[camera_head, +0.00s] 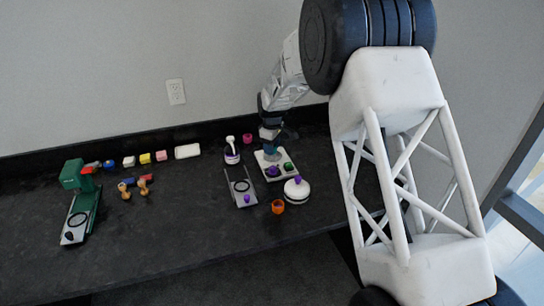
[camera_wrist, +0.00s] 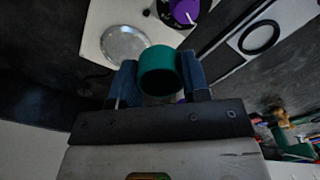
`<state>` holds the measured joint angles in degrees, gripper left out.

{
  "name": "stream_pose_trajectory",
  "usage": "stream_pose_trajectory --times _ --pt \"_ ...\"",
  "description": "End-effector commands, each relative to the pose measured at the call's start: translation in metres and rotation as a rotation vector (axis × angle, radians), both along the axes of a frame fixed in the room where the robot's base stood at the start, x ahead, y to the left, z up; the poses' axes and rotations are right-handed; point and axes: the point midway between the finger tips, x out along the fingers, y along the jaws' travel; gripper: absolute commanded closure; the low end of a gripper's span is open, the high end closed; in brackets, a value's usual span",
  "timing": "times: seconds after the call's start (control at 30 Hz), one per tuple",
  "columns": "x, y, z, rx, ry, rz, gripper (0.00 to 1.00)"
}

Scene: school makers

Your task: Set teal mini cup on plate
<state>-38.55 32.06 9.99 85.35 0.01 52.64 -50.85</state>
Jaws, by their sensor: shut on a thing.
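The teal mini cup (camera_wrist: 158,72) is between the two blue fingers of my gripper (camera_wrist: 157,84) in the wrist view, and the gripper is shut on it. A round silver plate (camera_wrist: 125,43) lies on a white board, just beyond the cup and to its upper left in that view. The cup looks apart from the plate; its height above it is hard to tell. In the head view, my gripper (camera_head: 270,147) is over the back of the white board (camera_head: 265,176).
The board also bears a purple knob (camera_wrist: 185,11). A white round pot (camera_head: 297,191) and an orange cup (camera_head: 278,206) stand in front. A grey flat device (camera_head: 240,181) and a purple-and-white bottle (camera_head: 232,154) are left. A green machine (camera_head: 75,178) stands far left.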

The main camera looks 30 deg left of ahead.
Motion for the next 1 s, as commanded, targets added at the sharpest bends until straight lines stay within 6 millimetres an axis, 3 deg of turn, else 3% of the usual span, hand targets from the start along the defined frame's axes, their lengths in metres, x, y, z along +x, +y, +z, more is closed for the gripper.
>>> stream_pose_trajectory --times 0.2,0.4,1.0 --pt "0.033 0.016 0.002 0.0 0.0 -0.001 0.8" --pt "0.053 0.024 0.003 0.0 0.0 -0.001 0.8" --pt "0.06 0.028 0.004 0.0 0.0 -0.001 0.8"
